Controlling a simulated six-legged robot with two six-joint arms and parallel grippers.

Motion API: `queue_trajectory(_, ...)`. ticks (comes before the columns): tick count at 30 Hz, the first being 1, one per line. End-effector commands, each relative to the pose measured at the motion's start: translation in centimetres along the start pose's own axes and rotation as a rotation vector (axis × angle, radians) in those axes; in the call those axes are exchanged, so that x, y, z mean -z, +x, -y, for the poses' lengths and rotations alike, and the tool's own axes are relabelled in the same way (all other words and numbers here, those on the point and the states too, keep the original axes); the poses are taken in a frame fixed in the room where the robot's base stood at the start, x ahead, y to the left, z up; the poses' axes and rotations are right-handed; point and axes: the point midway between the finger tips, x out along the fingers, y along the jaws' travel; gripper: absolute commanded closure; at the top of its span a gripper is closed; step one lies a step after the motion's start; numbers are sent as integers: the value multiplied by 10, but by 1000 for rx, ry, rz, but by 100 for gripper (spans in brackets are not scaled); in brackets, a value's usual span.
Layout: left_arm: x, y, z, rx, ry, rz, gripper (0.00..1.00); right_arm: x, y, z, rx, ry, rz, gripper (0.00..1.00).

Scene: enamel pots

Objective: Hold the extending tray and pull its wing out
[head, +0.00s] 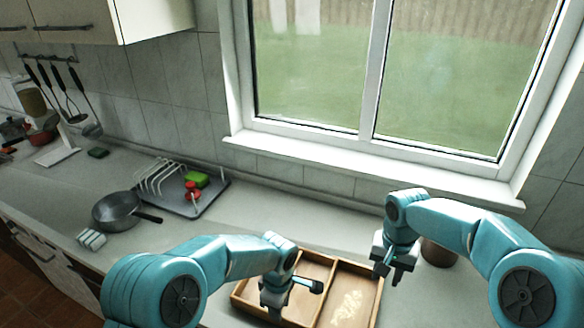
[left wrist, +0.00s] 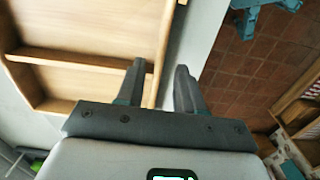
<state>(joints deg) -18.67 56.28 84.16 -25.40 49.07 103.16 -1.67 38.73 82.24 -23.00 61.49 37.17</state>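The extending tray (head: 318,288) is a light wooden box with compartments on the counter, at the bottom middle of the head view. Its right compartment has a pale yellowish patch on the floor. My left gripper (head: 277,296) is over the tray's near left part. In the left wrist view, its two fingers (left wrist: 158,88) are apart, one on each side of the tray's wall (left wrist: 163,60); I cannot tell whether they touch it. My right gripper (head: 390,272) points down at the tray's right edge, its fingers apart with nothing seen between them. The tray's near edge is cut off in the head view.
A brown pot (head: 437,252) stands behind my right arm. A dish rack (head: 185,200) with green and red items and a dark pan (head: 116,211) stand on the left. The window sill (head: 370,172) is behind. The counter behind the tray is mostly clear.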

Motion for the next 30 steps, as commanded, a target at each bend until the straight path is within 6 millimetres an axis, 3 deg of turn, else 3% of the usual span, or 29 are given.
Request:
queue_trajectory(4,0,-12,0,-1,0,0,63,0,0,0,0,0,0,62)
queue_trajectory(12,0,-14,0,0,0,0,63,0,0,0,0,0,0,62)
queue_trajectory(13,0,-14,0,0,0,0,57,0,0,0,0,0,0,62)
queue_trajectory(15,0,-14,0,0,0,0,34,0,0,0,0,0,0,62)
queue_trajectory(25,0,-16,0,-1,0,0,33,0,0,0,0,0,0,62)
queue_trajectory(30,0,-42,-1,-5,0,0,33,0,0,0,0,0,0,62)
